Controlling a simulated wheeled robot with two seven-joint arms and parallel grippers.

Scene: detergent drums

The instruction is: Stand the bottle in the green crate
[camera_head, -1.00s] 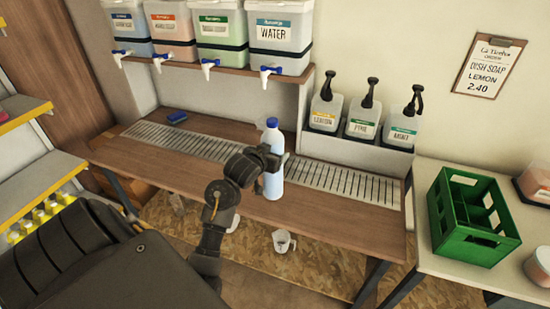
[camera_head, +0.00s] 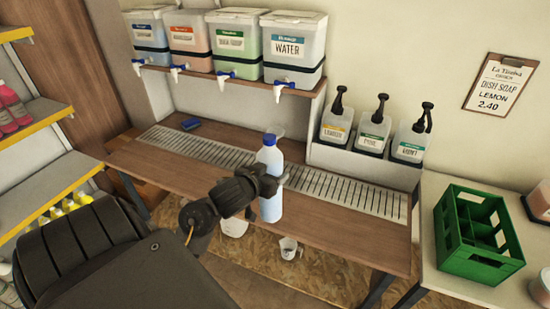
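The bottle (camera_head: 270,207) is clear with pale blue liquid and a blue cap. It is upright at the bench's front edge; whether its base touches the bench is hard to tell. My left gripper (camera_head: 276,181) is around its middle and looks shut on it, with the fingers partly hidden by the wrist. The green crate (camera_head: 474,262), with open compartments, stands on the white table at the right, well apart from the bottle. My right gripper is out of view.
The wooden bench (camera_head: 335,232) has a slatted drip tray (camera_head: 345,193). Dispenser drums (camera_head: 294,47) with taps stand on the shelf above. A tub (camera_head: 540,203) is right of the crate. A white mug (camera_head: 288,248) is below the bench.

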